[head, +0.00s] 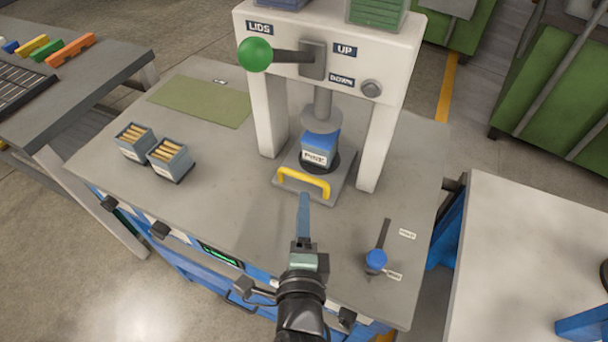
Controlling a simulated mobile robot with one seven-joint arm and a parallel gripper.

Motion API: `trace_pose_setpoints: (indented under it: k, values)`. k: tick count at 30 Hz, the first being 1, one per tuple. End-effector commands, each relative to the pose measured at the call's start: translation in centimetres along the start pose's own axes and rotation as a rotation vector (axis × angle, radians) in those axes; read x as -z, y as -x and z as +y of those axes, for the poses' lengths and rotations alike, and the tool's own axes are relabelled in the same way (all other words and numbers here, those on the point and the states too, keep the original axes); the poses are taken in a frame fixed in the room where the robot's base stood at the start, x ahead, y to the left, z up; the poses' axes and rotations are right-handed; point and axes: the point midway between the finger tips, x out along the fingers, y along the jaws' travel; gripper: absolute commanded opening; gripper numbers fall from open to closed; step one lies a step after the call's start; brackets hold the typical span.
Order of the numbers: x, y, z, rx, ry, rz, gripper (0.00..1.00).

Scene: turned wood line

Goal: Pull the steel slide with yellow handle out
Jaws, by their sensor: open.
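The steel slide (334,194) is a grey plate low between the white legs of the press. Its yellow handle (304,182) is a bent bar along the front edge. A blue box (320,145) with a white label stands on a dark round seat on the slide, right below the press ram (322,112). My gripper (304,200) reaches in from the bottom, its blue fingers pointing at the handle. It is open, and its tips show just below the handle in the picture. I cannot tell whether they touch it.
The press (410,38) has a green-knobbed lever (254,54). Two boxes of wooden pieces (135,142) (170,160) and a green mat (202,102) lie left on the bench. A dark lever with a blue knob (376,261) is at right. The bench front is mostly clear.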

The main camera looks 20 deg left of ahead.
Motion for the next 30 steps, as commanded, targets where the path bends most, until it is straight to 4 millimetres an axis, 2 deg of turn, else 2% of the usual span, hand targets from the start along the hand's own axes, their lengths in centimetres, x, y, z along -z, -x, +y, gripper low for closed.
trace_pose_setpoints:
  k: [1, 9, 15, 21, 29, 30]
  values:
    - [0.0, -1.1, -0.2, 0.002, 0.002, 0.000, 0.47]
    - [0.0, -5.8, -0.2, 0.003, 0.003, 0.000, 0.47]
    - [0.0, -8.4, -0.1, 0.002, 0.003, 0.000, 0.47]
    - [0.0, -9.5, -0.1, 0.001, 0.003, 0.000, 0.47]
    - [0.0, -9.6, -0.1, 0.001, 0.003, 0.000, 0.47]
    - [0.0, -9.6, -0.1, 0.001, 0.003, 0.000, 0.43]
